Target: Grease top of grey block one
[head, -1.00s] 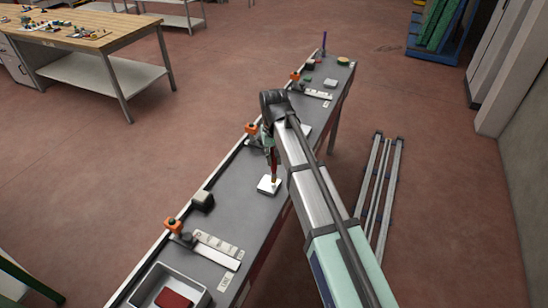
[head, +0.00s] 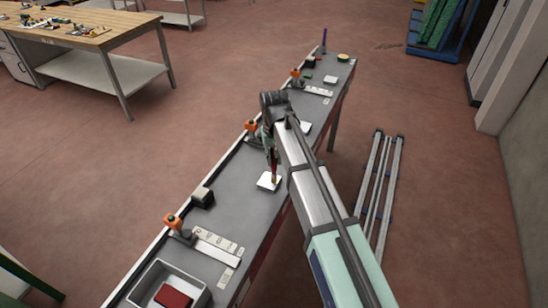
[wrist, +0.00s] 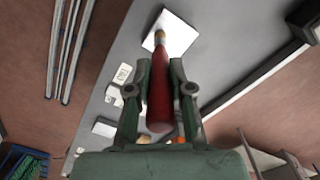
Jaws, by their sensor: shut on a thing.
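My gripper (wrist: 158,92) is shut on a red-handled tool (wrist: 161,85) with a yellowish tip, which also shows in the head view (head: 273,165). The tool points down at a flat, pale square block (head: 266,181) on the grey bench top. In the wrist view the tip is over the near part of this block (wrist: 178,32). I cannot tell whether the tip touches its top. The block looks whitish rather than grey, and no grease can be made out on it. The arm partly hides another pale block (head: 306,127) farther along.
The narrow bench (head: 222,178) has a raised left edge. Orange-topped clamps (head: 173,221) stand along it, with labelled pale strips (head: 215,241) nearby. A black-sided block (head: 203,197) lies nearer, and a tray (head: 146,279) with a red piece is at the front. Bare bench surrounds the pale block.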

